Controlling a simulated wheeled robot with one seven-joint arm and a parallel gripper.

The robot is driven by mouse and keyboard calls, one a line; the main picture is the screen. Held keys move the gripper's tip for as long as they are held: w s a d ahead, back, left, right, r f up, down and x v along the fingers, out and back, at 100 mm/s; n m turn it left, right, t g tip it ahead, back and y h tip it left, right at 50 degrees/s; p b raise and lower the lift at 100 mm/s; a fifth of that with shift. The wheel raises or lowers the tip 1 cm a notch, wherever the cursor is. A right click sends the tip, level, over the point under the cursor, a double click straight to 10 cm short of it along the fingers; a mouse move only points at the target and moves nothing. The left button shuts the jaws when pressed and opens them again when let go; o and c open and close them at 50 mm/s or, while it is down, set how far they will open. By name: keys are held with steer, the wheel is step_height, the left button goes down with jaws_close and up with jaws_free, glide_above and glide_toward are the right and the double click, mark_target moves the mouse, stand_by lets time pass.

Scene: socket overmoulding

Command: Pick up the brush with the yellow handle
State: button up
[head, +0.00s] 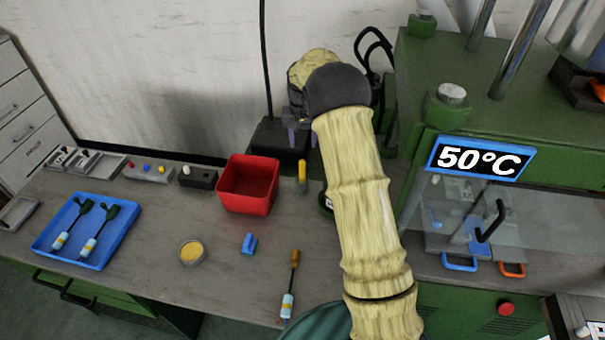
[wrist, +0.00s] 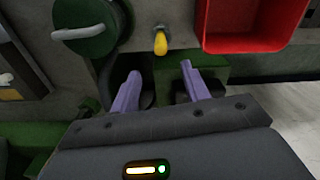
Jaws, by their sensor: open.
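A yellow-handled tool (head: 302,178), which looks like the brush, is on the bench just right of the red bin. Its yellow handle (wrist: 160,42) shows in the wrist view, beyond the fingertips and roughly centred between them. Its bristle end cannot be made out. My gripper (head: 302,138) is at the back of the bench, behind the yellow handle. In the wrist view my gripper (wrist: 160,72) has its two purple fingers apart, with nothing between them. The handle is not touching the fingers.
The red bin (head: 247,186) stands close beside the yellow handle. A green machine (head: 430,110) is at the right. A blue tray (head: 110,252) with two tools, a yellow-filled dish (head: 191,252), a blue part (head: 249,243) and another tool (head: 288,305) are on the bench.

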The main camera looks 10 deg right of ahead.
mark_target(303, 161)
step_height(303, 161, down, 7)
steer(key=shift+r+p, duration=0.1)
steer(key=shift+p, duration=0.55)
steer(key=shift+s+f+p, duration=0.15)
steer(key=shift+f+p, duration=0.25)
steer(key=shift+f, duration=0.15)
step_height(303, 161, down, 4)
steer(key=shift+a+f+p, duration=0.1)
steer(key=shift+a+p, duration=0.05)
steer(key=shift+p, duration=0.45)
jaws_close()
